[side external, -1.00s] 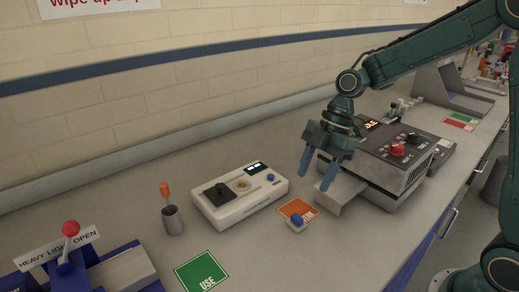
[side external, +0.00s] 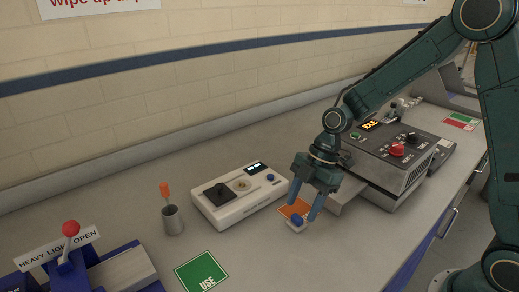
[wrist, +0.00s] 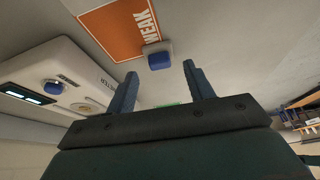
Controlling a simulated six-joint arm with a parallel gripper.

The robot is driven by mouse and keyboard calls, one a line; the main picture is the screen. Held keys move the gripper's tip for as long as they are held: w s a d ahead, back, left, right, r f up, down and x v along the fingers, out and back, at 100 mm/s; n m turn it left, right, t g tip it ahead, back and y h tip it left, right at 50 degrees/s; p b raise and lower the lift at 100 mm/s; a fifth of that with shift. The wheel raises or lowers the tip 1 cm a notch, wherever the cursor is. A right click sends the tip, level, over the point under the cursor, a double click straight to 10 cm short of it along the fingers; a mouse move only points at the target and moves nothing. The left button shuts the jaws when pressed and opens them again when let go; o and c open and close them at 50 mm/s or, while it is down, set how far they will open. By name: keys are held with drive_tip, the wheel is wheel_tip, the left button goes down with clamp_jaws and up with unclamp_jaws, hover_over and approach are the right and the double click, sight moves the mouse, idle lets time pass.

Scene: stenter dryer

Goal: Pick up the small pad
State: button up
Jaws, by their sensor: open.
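The small pad (side external: 297,221) is a pale block with a rounded blue top. It lies on the bench at the near corner of an orange card (side external: 289,207). The wrist view shows the pad (wrist: 159,57) beside the card's white "WEAK" lettering. My gripper (side external: 302,211) is open and empty, pointing down, with its blue fingers just above the pad. In the wrist view the pad appears just beyond the gap between the fingertips (wrist: 161,70). In the side view the fingers partly overlap the card and the pad's edge.
A white tester (side external: 238,196) with a blue button stands left of the pad. A grey machine (side external: 393,165) with a red knob and a protruding tray stands to the right. A green "USE" card (side external: 202,271), a metal cup (side external: 173,219) and a blue lever unit (side external: 95,270) are further left.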

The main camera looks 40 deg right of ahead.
sight(297, 221)
drive_tip(key=shift+x, duration=1.45)
drive_tip(key=shift+d, duration=0.1)
drive_tip(key=c, duration=1)
